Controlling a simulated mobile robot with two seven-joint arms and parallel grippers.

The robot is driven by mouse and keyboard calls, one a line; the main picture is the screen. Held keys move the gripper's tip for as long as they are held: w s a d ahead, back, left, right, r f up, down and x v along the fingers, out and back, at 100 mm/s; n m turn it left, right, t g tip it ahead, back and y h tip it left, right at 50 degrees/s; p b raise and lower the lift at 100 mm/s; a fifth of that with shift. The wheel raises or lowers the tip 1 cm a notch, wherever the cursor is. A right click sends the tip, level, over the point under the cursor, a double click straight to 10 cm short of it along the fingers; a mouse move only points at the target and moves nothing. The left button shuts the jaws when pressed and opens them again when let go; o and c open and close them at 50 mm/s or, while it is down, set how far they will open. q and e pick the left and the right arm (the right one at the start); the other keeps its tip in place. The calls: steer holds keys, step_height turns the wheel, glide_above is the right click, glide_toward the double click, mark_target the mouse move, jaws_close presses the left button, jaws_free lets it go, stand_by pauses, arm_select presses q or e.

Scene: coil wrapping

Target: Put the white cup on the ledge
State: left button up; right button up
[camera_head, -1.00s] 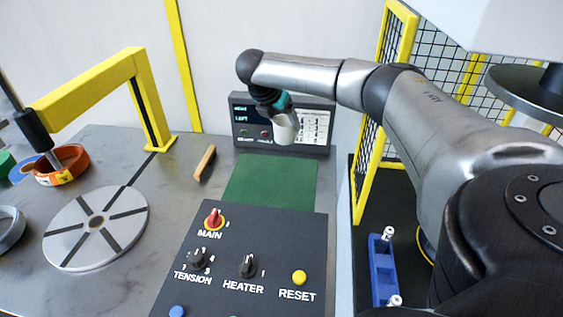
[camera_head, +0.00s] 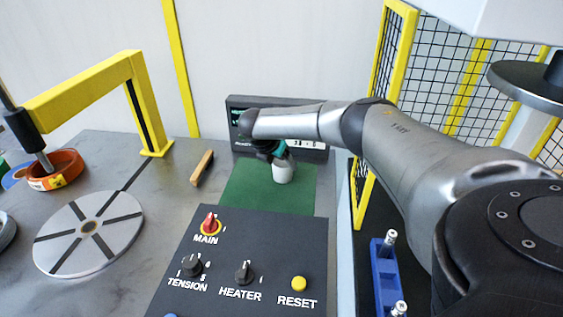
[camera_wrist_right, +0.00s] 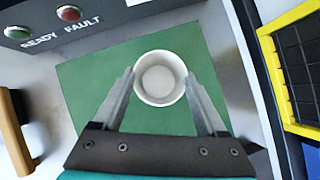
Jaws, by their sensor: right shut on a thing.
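The white cup (camera_head: 282,173) is upright over the far part of the green mat (camera_head: 262,200). I cannot tell whether its base touches the mat. My right gripper (camera_head: 275,156) is shut on the cup. In the right wrist view, the cup (camera_wrist_right: 158,78) shows its open, empty inside from above, with one finger of the gripper (camera_wrist_right: 160,80) on each side of its rim. I cannot tell for sure which surface is the ledge. My left gripper is not in view.
A display box (camera_head: 240,101) stands behind the mat. A control panel with knobs (camera_head: 250,250) is in front of it. A wooden bar (camera_head: 202,167) lies left, near a slotted disc (camera_head: 90,232). A blue rack (camera_head: 384,280) and mesh fence (camera_head: 433,85) are on the right.

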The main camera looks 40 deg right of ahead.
steer(key=shift+f, duration=0.1)
steer(key=o, duration=1.3)
steer(key=shift+c, duration=0.2)
